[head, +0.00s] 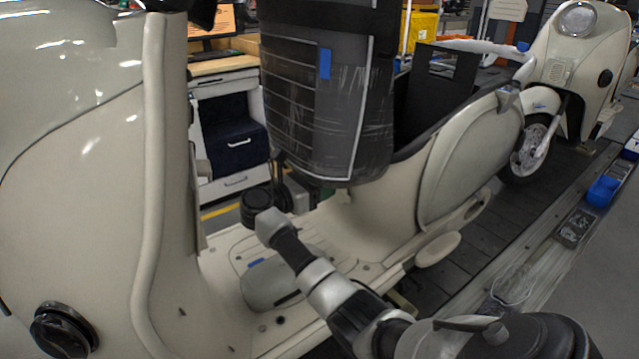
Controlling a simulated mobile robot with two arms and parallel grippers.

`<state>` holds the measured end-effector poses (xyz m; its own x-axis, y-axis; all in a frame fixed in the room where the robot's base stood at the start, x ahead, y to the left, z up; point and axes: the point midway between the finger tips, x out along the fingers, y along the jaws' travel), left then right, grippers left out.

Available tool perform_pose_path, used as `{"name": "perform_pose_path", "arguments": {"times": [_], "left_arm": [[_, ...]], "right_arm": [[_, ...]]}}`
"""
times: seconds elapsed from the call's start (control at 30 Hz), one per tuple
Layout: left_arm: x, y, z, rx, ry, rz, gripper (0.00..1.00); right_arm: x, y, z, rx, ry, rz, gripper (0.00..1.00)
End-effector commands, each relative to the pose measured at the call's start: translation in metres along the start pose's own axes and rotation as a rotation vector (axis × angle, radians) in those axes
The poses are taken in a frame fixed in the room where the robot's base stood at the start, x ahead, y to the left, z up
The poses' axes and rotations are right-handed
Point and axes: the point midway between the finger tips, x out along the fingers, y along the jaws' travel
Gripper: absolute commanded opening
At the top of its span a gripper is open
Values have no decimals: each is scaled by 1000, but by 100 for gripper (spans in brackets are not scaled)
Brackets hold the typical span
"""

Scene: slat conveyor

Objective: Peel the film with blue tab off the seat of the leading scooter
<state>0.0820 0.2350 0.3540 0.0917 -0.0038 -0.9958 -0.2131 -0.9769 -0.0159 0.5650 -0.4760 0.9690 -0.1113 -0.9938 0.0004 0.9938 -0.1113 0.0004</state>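The near cream scooter (95,190) fills the left and middle of the head view, its front towards the left. Its dark seat (285,75) stands tipped up, wrapped in clear, wrinkled film (345,125) that looks in place over the visible face. A blue tab (325,64) shows on the film's upper part. My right arm reaches in from the lower right. Its gripper (277,172) is at the lower left edge of the seat, well below the tab. Its fingers are dark and small against the seat, so their opening and any contact are unclear. My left gripper is not seen.
A second cream scooter (565,60) stands behind at the right on the dark slat conveyor (485,245). A side rail (560,265) carries a blue item (603,190). A workbench (222,65) with drawers stands behind. The footboard (225,300) lies below my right arm.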

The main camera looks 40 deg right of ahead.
Motion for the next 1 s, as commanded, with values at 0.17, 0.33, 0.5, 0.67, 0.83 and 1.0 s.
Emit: {"name": "perform_pose_path", "arguments": {"times": [0.17, 0.33, 0.5, 0.67, 0.83, 1.0], "left_arm": [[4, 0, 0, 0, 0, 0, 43], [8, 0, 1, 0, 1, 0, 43], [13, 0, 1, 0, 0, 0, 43], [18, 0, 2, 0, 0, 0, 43], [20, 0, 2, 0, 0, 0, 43], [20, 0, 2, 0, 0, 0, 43]], "right_arm": [[-14, -8, -10, -1, 3, 3, 34], [-27, -16, -17, -2, 2, 2, 34], [-40, -25, -24, -1, 3, 1, 34], [-53, -33, -31, -2, 3, 2, 34], [-60, -38, -33, -1, 2, 0, 34], [-61, -38, -33, -1, 1, 0, 34]]}}
